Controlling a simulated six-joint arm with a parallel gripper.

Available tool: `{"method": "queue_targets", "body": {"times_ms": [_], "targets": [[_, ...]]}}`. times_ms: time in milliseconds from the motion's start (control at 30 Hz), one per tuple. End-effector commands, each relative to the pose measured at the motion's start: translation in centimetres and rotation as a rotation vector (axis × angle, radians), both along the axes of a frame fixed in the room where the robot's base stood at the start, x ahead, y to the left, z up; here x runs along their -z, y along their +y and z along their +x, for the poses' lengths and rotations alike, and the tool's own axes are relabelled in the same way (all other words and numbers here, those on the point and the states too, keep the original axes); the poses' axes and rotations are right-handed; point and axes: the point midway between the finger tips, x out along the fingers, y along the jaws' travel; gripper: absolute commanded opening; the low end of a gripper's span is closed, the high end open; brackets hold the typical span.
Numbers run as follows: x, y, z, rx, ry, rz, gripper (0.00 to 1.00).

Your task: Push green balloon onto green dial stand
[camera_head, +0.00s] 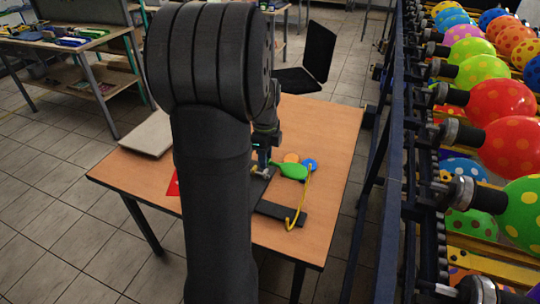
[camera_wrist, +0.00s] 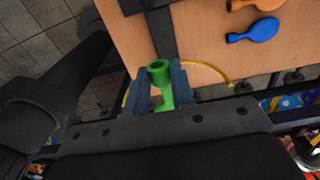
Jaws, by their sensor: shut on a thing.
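A plain green balloon (camera_head: 290,172) is held flat above the wooden table in the head view. No green dial can be made out. At right, a green balloon with yellow dots (camera_head: 522,214) sits on a dark stand with a metal end (camera_head: 465,192).
A blue balloon (camera_head: 310,164) and an orange balloon (camera_head: 291,157) lie on the table (camera_head: 330,125). A black bar (camera_head: 282,212) and a curved yellow piece (camera_head: 304,205) are near the gripper. A tall rack (camera_head: 385,170) of several dotted balloons stands right of the table.

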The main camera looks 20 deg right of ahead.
Motion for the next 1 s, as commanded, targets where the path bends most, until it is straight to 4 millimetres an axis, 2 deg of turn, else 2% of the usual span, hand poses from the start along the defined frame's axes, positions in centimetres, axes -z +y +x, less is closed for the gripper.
{"method": "queue_targets", "body": {"times_ms": [900, 1000], "targets": [[9.1, 0.3, 0.3, -0.002, 0.001, 0.001, 0.1], [9.6, 0.7, 0.7, -0.004, -0.001, 0.001, 0.1]]}}
